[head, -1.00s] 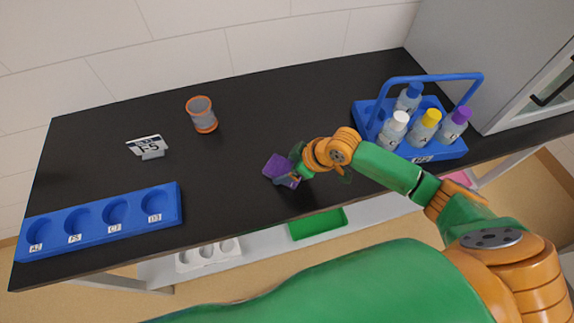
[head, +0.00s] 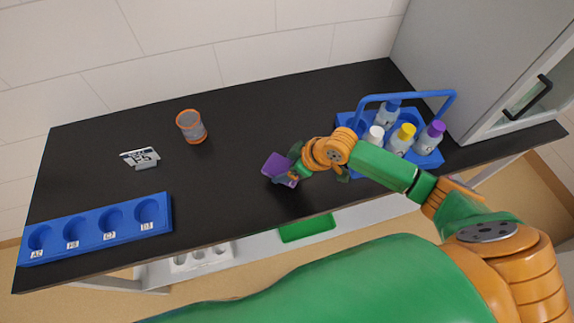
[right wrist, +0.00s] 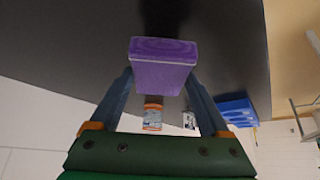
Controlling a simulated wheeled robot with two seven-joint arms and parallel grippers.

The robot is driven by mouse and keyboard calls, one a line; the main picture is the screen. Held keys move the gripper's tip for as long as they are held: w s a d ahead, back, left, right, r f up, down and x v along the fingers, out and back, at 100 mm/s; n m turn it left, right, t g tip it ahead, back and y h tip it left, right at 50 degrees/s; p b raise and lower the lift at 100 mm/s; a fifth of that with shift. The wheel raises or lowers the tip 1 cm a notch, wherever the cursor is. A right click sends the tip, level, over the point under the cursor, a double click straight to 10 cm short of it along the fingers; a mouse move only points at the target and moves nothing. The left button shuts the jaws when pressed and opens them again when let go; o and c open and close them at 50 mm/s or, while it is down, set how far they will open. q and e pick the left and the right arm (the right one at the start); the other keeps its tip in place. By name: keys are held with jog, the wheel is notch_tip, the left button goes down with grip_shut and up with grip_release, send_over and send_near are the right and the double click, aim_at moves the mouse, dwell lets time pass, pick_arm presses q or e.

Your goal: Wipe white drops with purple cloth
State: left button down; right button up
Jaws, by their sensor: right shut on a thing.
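The purple cloth (head: 277,166), a thick block-like pad, is in my right gripper (head: 291,174), over the front middle of the black table (head: 235,170). In the right wrist view the cloth (right wrist: 163,67) sits between the two fingertips, which are shut on it. I cannot tell whether the cloth touches the table top. No white drops can be made out in either view; the cloth, gripper and arm hide part of the table. My left gripper is not in view.
A blue caddy (head: 428,161) with several capped bottles stands right of my right gripper. An orange-rimmed cup (head: 191,126) and a small label stand (head: 141,158) are at the left. A blue rack with round wells (head: 92,238) lies front left. The table's middle is clear.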

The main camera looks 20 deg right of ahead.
jog(key=shift+r+p, duration=0.35)
jog(key=shift+r, duration=0.3)
jog(key=shift+w+d+r+p, duration=0.1)
jog(key=shift+d+r+p, duration=0.15)
jog(key=shift+r, duration=0.65)
jog(key=shift+s+a+r, duration=0.15)
jog(key=shift+s+r, duration=0.05)
jog(key=shift+r, duration=0.1)
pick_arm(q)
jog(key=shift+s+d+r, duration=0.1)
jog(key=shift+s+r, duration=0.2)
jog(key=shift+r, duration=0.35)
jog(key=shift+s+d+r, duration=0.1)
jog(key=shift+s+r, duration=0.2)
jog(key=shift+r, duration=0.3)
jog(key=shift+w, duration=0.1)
pick_arm(e)
jog(key=shift+w+f, duration=0.1)
jog(key=shift+w, duration=0.05)
